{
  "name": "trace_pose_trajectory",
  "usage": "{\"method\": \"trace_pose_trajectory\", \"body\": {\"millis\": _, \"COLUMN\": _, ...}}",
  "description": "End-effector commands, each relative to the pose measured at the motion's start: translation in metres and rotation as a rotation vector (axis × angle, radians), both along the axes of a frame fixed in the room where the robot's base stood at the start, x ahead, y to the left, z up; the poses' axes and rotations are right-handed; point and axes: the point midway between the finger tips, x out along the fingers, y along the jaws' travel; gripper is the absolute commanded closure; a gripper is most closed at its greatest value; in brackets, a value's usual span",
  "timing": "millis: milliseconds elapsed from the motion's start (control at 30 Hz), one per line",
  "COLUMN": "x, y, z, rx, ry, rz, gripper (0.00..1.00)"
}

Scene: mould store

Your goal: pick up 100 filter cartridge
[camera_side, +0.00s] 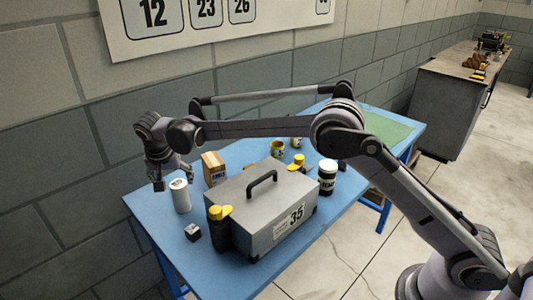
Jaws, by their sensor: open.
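A white cylinder (180,197), which looks like the filter cartridge, stands upright on the blue table near its left end. No number can be read on it. My gripper (173,178) is open and points down at the cylinder's top. One finger shows to the left of the cylinder and the other near its upper right. I cannot tell whether the fingers are around it or in front of or behind it, or whether they touch it.
A grey toolbox (240,225) marked 35 fills the table's middle. A yellow-capped dark bottle (220,232), a small dark cube (193,232) and a cardboard box (213,168) stand nearby. A black-and-white jar (327,178) stands right of the toolbox. The wall is close behind.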

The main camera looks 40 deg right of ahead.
Motion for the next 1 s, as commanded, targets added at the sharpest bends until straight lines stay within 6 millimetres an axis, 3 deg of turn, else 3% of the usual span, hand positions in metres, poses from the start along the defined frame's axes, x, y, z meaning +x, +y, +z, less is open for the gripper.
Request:
{"method": "trace_pose_trajectory", "body": {"millis": 300, "x": 0.013, "y": -0.009, "z": -0.039, "rx": -0.001, "ry": 0.001, "rz": -0.005, "gripper": 0.25}}
{"method": "trace_pose_trajectory", "body": {"millis": 567, "x": 0.018, "y": -0.014, "z": -0.056, "rx": -0.001, "ry": 0.000, "rz": -0.004, "gripper": 0.25}}
{"method": "trace_pose_trajectory", "body": {"millis": 1000, "x": 0.031, "y": -0.027, "z": -0.100, "rx": 0.000, "ry": 0.000, "rz": -0.002, "gripper": 0.25}}
